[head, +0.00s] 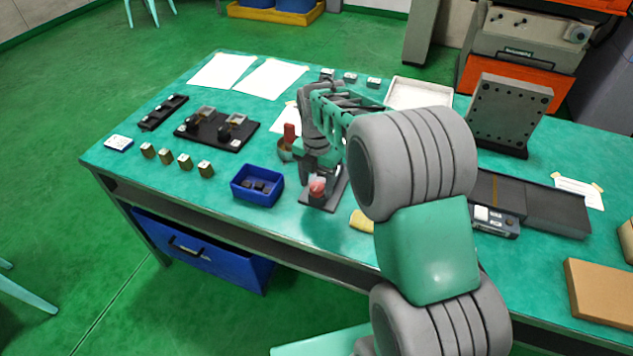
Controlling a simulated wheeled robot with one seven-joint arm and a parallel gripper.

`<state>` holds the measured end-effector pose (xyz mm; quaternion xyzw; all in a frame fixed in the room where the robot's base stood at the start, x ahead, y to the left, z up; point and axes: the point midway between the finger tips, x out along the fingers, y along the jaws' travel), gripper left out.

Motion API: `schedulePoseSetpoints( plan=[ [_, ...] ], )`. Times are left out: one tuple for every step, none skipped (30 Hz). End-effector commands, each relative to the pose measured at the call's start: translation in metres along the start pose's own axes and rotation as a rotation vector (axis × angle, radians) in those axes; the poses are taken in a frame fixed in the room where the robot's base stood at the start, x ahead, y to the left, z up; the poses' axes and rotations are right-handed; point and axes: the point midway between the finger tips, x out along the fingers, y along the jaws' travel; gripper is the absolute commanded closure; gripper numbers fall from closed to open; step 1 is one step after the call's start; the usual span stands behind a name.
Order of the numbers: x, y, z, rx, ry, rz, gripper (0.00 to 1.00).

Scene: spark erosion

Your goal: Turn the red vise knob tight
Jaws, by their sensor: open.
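The red vise knob (317,188) shows at the front of a small dark vise (325,202) near the table's front edge, in the middle of the head view. My gripper (319,172) is open and hangs just above and behind the knob, pointing down. Its fingers and the vise body overlap in the picture, so I cannot tell whether a finger touches the knob. My arm hides part of the bench to the right of the vise.
A blue bin (248,199) with dark pieces stands left of the vise. A yellow cloth (361,222) lies to its right. A red-topped item (290,133) stands close behind. A dark fixture plate (196,134) and several small blocks (185,161) are farther left.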

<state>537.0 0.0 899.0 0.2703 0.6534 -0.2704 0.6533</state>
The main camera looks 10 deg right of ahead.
Motion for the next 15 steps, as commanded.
schedulePoseSetpoints(
  plan=[
    [-0.0001, 0.0000, 0.0000, 0.000, 0.000, 0.000, 0.42],
    [-0.0001, -0.0001, 0.0001, 0.000, 0.000, 0.000, 0.45],
    [-0.0002, -0.0001, 0.0001, 0.000, 0.000, 0.000, 0.48],
    [-0.0003, -0.0001, 0.0001, 0.001, 0.000, 0.000, 0.50],
    [-0.0003, -0.0001, 0.0001, 0.001, 0.000, 0.000, 0.53],
    [-0.0003, -0.0001, 0.0001, 0.001, 0.000, 0.000, 0.56],
    [-0.0004, -0.0001, 0.0001, 0.001, 0.000, 0.000, 0.59],
    [-0.0004, -0.0001, 0.0002, 0.001, 0.000, 0.000, 0.61],
    [-0.0004, -0.0002, 0.0002, 0.001, 0.000, 0.000, 0.64],
    [-0.0004, -0.0001, 0.0002, 0.001, 0.000, 0.000, 0.67],
    [-0.0004, -0.0002, 0.0002, 0.001, 0.000, 0.000, 0.69],
    [-0.0005, -0.0002, 0.0002, 0.001, 0.000, 0.000, 0.72],
    [-0.0005, -0.0002, 0.0002, 0.001, 0.000, 0.000, 0.75],
    [-0.0005, -0.0002, 0.0002, 0.001, 0.000, 0.000, 0.77],
    [-0.0005, -0.0002, 0.0003, 0.001, 0.000, 0.000, 0.81]
  ],
)
